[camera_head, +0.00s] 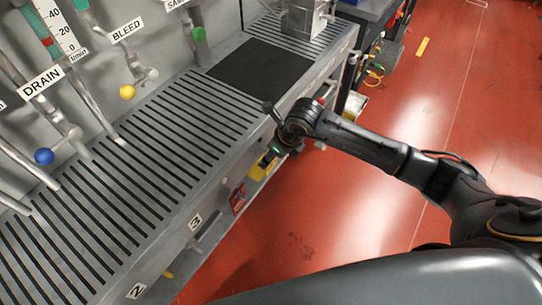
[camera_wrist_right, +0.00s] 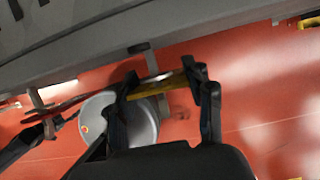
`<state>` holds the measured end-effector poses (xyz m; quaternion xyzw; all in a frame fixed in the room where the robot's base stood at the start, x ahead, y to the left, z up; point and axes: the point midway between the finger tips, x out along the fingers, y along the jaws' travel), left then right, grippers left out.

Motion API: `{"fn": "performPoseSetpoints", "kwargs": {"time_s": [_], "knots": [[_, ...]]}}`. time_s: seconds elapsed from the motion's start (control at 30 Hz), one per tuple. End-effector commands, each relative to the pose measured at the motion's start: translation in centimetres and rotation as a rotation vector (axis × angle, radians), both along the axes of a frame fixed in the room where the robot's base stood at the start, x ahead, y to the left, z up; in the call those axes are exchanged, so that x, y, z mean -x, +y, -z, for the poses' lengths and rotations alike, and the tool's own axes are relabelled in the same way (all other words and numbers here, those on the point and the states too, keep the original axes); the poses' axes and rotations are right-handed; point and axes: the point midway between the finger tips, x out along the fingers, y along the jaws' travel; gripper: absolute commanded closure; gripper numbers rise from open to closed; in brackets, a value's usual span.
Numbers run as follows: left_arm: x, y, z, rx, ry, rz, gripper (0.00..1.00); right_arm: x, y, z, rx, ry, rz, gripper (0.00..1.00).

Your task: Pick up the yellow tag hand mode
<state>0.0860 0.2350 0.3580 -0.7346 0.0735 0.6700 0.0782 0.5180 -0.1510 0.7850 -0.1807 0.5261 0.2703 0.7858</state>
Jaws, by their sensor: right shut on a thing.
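The yellow tag (camera_head: 262,166) hangs at the front side of the grey slatted bench, below its edge. My right gripper (camera_head: 284,144) is at the bench's front edge, just above and beside the tag; its fingertips are partly hidden in the head view. In the right wrist view, the yellow tag (camera_wrist_right: 158,88) shows nearly edge-on, spanning between the two black fingers of my right gripper (camera_wrist_right: 163,95), which are shut on it. A metal piece shows just above the tag there. My left gripper is in neither view.
The slatted bench (camera_head: 150,165) lies beside my right arm. A red tag (camera_head: 238,199) hangs further along its front. Blue (camera_head: 44,156) and yellow (camera_head: 127,92) knobs are on the back panel. A grey round container (camera_wrist_right: 142,124) is below the gripper. The red floor (camera_head: 340,215) is mostly open.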

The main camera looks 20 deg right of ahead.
Motion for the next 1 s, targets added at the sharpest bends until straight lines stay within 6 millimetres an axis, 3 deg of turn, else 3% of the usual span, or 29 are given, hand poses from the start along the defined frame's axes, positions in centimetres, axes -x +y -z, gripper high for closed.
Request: {"fn": "performPoseSetpoints", "kwargs": {"time_s": [0.1,0.27,0.7,1.0], "knots": [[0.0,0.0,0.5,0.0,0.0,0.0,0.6,0.2,-0.3,-0.8,0.002,-0.002,0.0,0.7],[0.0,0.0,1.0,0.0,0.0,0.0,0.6,2.7,-2.2,-0.6,0.003,0.0,0.0,0.73],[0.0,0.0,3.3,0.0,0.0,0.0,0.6,11.6,-9.2,-0.6,0.005,0.003,0.0,0.73],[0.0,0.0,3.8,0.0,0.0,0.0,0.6,13.9,-10.9,-0.8,0.001,-0.001,0.0,0.74]]}}
